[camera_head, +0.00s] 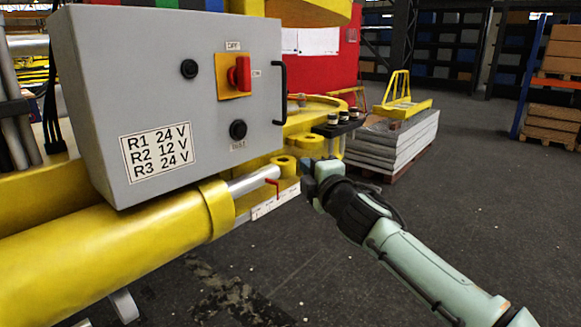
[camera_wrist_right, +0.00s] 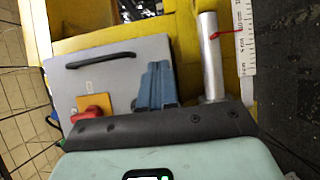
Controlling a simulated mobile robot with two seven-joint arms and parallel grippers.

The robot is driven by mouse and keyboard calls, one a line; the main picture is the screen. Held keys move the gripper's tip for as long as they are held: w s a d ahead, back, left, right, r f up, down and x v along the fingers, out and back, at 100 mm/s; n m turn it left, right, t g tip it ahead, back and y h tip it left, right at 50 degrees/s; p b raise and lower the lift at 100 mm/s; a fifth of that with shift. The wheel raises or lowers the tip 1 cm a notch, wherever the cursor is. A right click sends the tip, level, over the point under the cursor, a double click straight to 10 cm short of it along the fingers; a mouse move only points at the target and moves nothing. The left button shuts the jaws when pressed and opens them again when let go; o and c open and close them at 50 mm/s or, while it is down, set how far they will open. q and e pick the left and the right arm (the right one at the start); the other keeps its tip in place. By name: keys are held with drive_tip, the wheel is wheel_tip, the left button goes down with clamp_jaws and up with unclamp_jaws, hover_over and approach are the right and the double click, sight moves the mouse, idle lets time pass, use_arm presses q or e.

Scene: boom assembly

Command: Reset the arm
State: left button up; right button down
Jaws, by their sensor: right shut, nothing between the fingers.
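My right arm comes in from the lower right in the head view. Its gripper (camera_head: 309,172) is near the end of the cylinder rod, and whether it touches anything there cannot be told. In the wrist view its blue fingers (camera_wrist_right: 157,84) are together and empty, in front of the grey control box (camera_wrist_right: 125,68). The box also shows in the head view (camera_head: 150,85), with a red rotary switch (camera_head: 239,74) on a yellow plate. A silver rod (camera_head: 252,181) comes out of the yellow cylinder (camera_head: 110,245). A red pointer (camera_head: 273,185) sits by a white scale (camera_head: 276,198). My left gripper is out of view.
The box has a black handle (camera_head: 282,93), two black knobs and a label (camera_head: 156,152) reading R1 24 V, R2 12 V, R3 24 V. A black bracket with several small cylinders (camera_head: 338,125) is behind my gripper. A stack of grey slabs (camera_head: 395,143) lies beyond. Floor at right is clear.

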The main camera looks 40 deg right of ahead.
drive_tip(key=shift+s+d, duration=0.25)
drive_tip(key=shift+s, duration=0.85)
